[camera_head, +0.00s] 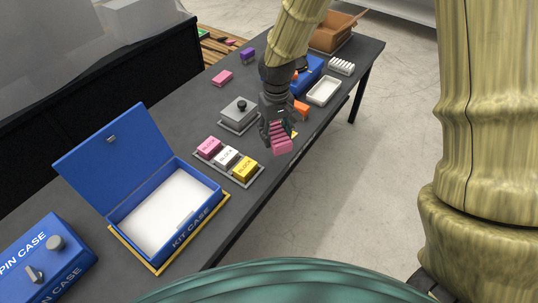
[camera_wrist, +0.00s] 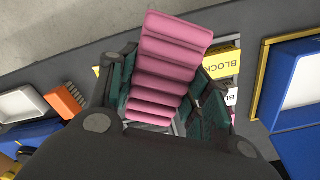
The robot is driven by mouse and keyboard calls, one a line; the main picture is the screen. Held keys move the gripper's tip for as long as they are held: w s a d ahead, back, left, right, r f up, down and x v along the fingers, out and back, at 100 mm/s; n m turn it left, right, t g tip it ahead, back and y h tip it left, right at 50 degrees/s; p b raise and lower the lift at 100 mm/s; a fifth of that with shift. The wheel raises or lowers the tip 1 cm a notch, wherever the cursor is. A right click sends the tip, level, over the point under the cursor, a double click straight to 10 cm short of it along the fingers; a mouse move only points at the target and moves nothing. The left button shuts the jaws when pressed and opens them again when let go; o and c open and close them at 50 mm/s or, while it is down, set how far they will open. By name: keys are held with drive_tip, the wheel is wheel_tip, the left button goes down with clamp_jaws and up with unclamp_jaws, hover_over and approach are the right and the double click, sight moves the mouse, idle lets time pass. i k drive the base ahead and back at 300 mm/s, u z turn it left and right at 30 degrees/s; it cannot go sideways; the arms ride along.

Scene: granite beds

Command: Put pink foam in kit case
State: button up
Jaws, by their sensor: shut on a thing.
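My gripper (camera_head: 270,122) is shut on the pink foam (camera_head: 280,142), a ribbed pink piece held above the dark table near its front edge. In the wrist view the foam (camera_wrist: 168,62) stands between the two fingers of my gripper (camera_wrist: 165,95). The blue kit case (camera_head: 168,215) is at the lower left of the held foam in the head view. Its lid (camera_head: 115,160) is raised open, and its white inside looks mostly empty. Its blue edge also shows at the right of the wrist view (camera_wrist: 290,80).
A tray with pink, white and yellow blocks (camera_head: 245,169) lies between my gripper and the kit case. A grey box with a black knob (camera_head: 240,112) stands behind. The blue pin case (camera_head: 42,260) is at the lower left. A white tray (camera_head: 323,91) lies farther right.

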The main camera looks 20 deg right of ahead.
sight(165, 207)
drive_tip(key=k, duration=1)
drive_tip(key=z, duration=0.8)
drive_tip(key=i, duration=0.65)
drive_tip(key=u, duration=2)
